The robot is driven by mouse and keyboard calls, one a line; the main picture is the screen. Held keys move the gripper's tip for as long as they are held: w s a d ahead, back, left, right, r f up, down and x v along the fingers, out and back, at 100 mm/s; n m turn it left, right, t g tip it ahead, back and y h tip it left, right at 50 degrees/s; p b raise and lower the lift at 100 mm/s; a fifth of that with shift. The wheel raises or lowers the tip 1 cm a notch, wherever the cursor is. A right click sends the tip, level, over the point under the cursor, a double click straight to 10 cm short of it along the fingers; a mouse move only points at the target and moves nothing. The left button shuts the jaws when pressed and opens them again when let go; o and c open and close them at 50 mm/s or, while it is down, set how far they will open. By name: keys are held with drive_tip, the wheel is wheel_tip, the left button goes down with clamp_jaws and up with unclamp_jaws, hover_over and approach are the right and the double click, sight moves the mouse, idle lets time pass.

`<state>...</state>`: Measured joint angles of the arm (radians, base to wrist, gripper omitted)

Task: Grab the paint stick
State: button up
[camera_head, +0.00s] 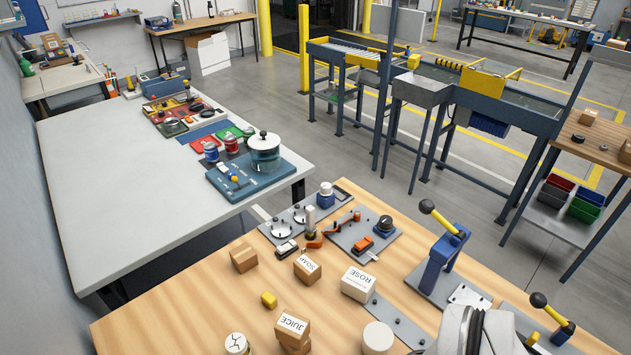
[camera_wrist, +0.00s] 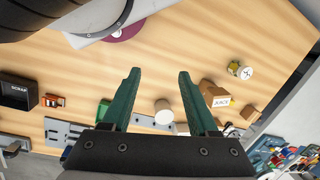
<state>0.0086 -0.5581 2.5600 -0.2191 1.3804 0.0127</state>
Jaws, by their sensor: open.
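I cannot pick out a paint stick for certain in either view. A small group of upright thin sticks (camera_head: 110,82) stands on the far left bench in the head view, too small to tell what they are. My gripper (camera_wrist: 158,74) is open, its two green fingers spread above the wooden table, with nothing between the tips. Beyond the gap a white cylinder (camera_wrist: 163,111) stands on the table; it also shows in the head view (camera_head: 377,338). My fingers hide part of the table.
A blue lever fixture (camera_head: 443,258) rises at right. The grey bench (camera_head: 105,190) has free room.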

drive_tip(key=w+d+n+t+h, duration=0.1)
drive_tip(key=w+d+t, duration=0.15)
drive_tip(key=w, duration=0.45)
drive_tip(key=w+d+n+t+h, duration=0.1)
drive_tip(key=w+d+h, duration=0.1)
drive_tip(key=w+d, duration=0.3)
drive_tip(key=w+d+t+h, duration=0.1)
drive_tip(key=w+d, duration=0.2)
drive_tip(key=w, duration=0.5)
drive_tip(key=w+d+f+n+t, duration=0.1)
drive_tip(key=w+n+t, duration=0.2)
drive_tip(key=w, duration=0.6)
drive_tip(key=n+t+y, duration=0.2)
drive_tip(key=n+y, duration=0.8)
drive_tip(key=y, duration=0.2)
approach(313, 219)
drive_tip(key=x, duration=0.8)
drive_tip(key=shift+w+a+f, duration=0.1)
drive_tip(key=shift+w+a, duration=0.05)
drive_tip(key=shift+a, duration=0.1)
clamp_jaws()
